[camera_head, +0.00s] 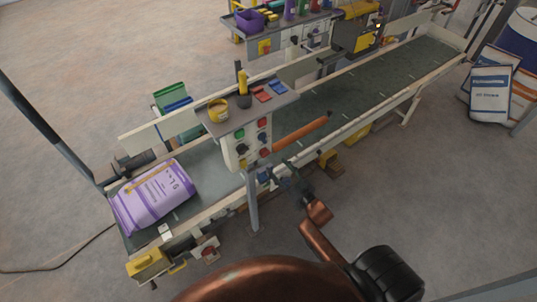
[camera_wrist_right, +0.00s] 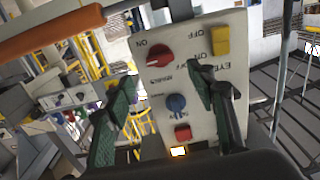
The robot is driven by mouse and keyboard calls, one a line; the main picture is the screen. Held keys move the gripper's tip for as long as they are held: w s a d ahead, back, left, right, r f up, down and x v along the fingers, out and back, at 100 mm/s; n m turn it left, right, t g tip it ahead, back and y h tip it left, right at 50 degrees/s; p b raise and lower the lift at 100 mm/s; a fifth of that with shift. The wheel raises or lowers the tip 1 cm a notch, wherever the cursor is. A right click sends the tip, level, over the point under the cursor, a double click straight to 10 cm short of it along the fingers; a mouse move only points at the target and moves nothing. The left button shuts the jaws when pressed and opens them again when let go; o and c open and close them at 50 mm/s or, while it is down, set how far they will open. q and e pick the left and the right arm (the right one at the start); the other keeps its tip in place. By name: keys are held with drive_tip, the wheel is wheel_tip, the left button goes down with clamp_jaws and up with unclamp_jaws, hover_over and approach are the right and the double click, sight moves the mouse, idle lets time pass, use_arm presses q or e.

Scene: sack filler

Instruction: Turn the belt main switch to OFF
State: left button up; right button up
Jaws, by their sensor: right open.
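The control panel (camera_head: 247,144) stands on a post at the near side of the conveyor belt, with several buttons and knobs on its face. In the right wrist view the panel (camera_wrist_right: 205,112) appears upside down. A red rotary knob (camera_wrist_right: 159,55) has ON and OFF lettering nearby; its exact setting is unclear. A blue knob (camera_wrist_right: 176,103) and a red square button (camera_wrist_right: 182,132) are beyond it. My right gripper (camera_head: 284,176) is open and empty, in front of the panel's lower right. In the wrist view its green-padded fingers (camera_wrist_right: 163,76) are spread across the panel face. My left gripper is not in view.
An orange bar (camera_head: 300,133) sticks out right of the panel, and shows close in the wrist view (camera_wrist_right: 50,30). A yellow cup (camera_head: 218,111) and tools stand on the shelf above. A purple sack (camera_head: 153,195) lies on the belt at left.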

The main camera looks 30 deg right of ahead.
sight(267, 155)
drive_tip(key=w, duration=0.7)
drive_tip(key=shift+w+a, duration=0.3)
drive_tip(key=shift+c, duration=0.2)
drive_tip(key=c, duration=1.1)
